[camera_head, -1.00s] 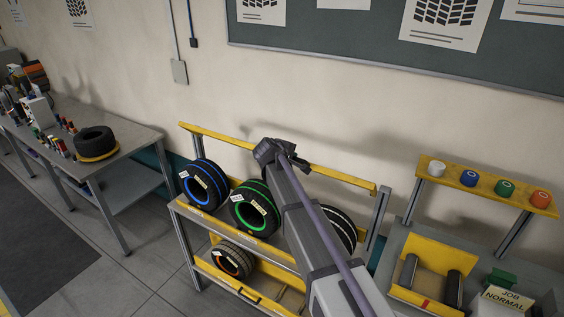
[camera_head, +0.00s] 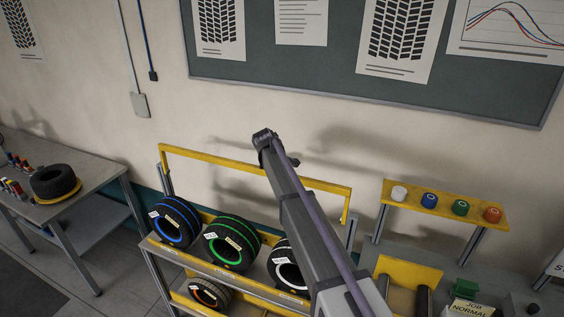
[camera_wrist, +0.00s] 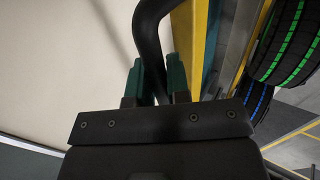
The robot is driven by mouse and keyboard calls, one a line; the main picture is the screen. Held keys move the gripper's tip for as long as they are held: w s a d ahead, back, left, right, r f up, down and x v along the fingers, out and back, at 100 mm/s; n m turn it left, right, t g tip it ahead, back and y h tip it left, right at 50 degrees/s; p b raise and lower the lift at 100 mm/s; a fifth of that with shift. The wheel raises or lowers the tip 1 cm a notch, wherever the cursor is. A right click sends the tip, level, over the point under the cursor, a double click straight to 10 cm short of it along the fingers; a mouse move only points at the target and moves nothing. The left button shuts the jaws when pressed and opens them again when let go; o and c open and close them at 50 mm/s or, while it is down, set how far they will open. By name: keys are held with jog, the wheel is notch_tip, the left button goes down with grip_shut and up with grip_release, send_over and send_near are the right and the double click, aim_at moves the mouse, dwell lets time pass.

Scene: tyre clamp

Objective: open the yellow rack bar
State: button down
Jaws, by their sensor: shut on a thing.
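The yellow rack bar (camera_head: 205,156) stands raised above the back of the tyre rack in the head view, with its bent end piece (camera_head: 346,208) at the right. My arm crosses in front of its middle. In the wrist view the yellow bar (camera_wrist: 188,42) runs beside a curved black handle (camera_wrist: 150,35). My gripper (camera_wrist: 157,84) is shut on this handle, with one green fingertip on each side. The gripper's fingers are hidden in the head view.
The rack's top shelf holds a blue-striped tyre (camera_head: 175,222), a green-striped tyre (camera_head: 231,243) and a white-striped tyre (camera_head: 286,268). An orange-marked tyre (camera_head: 209,293) sits below. A wall board (camera_head: 340,75) hangs behind. A yellow shelf with coloured rolls (camera_head: 445,208) stands at right.

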jog(key=shift+w+d+g, duration=0.2)
jog(key=shift+w+g, duration=0.1)
jog(key=shift+w, duration=0.05)
